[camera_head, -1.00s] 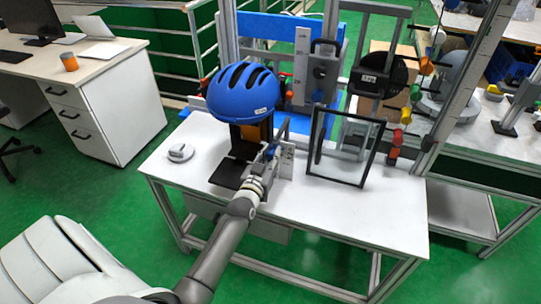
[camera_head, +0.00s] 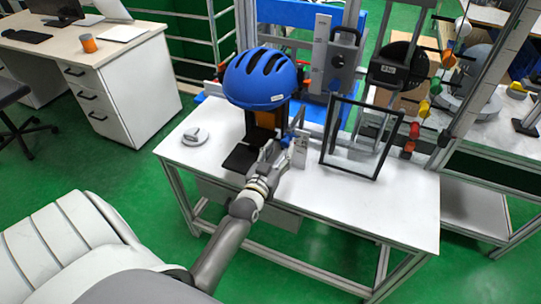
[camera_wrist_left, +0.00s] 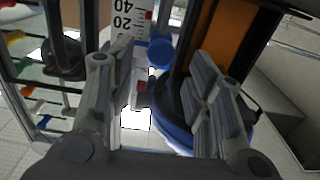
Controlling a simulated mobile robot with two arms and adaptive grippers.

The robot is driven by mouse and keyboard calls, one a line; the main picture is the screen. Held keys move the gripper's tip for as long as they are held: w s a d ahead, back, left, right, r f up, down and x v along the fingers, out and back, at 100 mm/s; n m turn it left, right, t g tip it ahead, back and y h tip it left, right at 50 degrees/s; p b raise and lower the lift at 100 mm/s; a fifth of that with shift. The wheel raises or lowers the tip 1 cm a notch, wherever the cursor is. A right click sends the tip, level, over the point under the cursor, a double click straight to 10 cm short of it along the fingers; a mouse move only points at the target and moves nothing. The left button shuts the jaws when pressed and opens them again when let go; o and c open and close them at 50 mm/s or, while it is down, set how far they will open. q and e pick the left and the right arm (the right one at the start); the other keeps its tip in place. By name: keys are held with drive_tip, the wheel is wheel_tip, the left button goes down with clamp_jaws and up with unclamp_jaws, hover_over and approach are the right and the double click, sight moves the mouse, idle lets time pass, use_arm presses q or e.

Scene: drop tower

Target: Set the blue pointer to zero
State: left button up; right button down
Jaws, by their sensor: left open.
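The blue pointer shows as a small blue round knob (camera_wrist_left: 160,52) in the left wrist view, beside a white scale (camera_wrist_left: 126,22) with black numbers such as 20 and 40 and red marks. In the head view a small blue part (camera_head: 287,140) shows low on the drop tower, beside the upright white scale plate (camera_head: 300,150). My left gripper (camera_head: 276,150) is at this spot, in front of the tower and below the helmet. In the left wrist view its fingers (camera_wrist_left: 165,80) are apart, with the knob seen in the gap beyond them. Contact cannot be told. My right gripper is out of view.
A blue helmet (camera_head: 260,78) sits above my gripper on the tower. A black plate (camera_head: 240,158) lies below it. A grey-white round device (camera_head: 195,136) stands left on the white table (camera_head: 400,215). A black frame (camera_head: 350,165) stands to the right.

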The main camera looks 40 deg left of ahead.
use_arm(q)
drive_tip(key=v, duration=0.7)
drive_tip(key=shift+w, duration=0.1)
drive_tip(key=s+d+f+m+g+h, duration=0.1)
drive_tip(key=s+d+f+g, duration=0.3)
drive_tip(key=f, duration=0.7)
drive_tip(key=s+d+f+m+g+h, duration=0.1)
drive_tip(key=s+d+f+g+h, duration=0.3)
drive_tip(key=f, duration=0.8)
drive_tip(key=s+d+f+m+g+y, duration=0.1)
drive_tip(key=s+d+f, duration=0.2)
drive_tip(key=s+f, duration=0.55)
drive_tip(key=s+f+m+g, duration=0.1)
drive_tip(key=s+f+g, duration=0.2)
drive_tip(key=s+f, duration=0.5)
drive_tip(key=s+f+m+g, duration=0.1)
drive_tip(key=s+f+g, duration=0.3)
drive_tip(key=s, duration=1.3)
wheel_tip(320, 180, down, 4)
drive_tip(key=shift+d+f+g, duration=0.2)
drive_tip(key=shift+f+g, duration=0.05)
drive_tip(key=shift+g, duration=0.05)
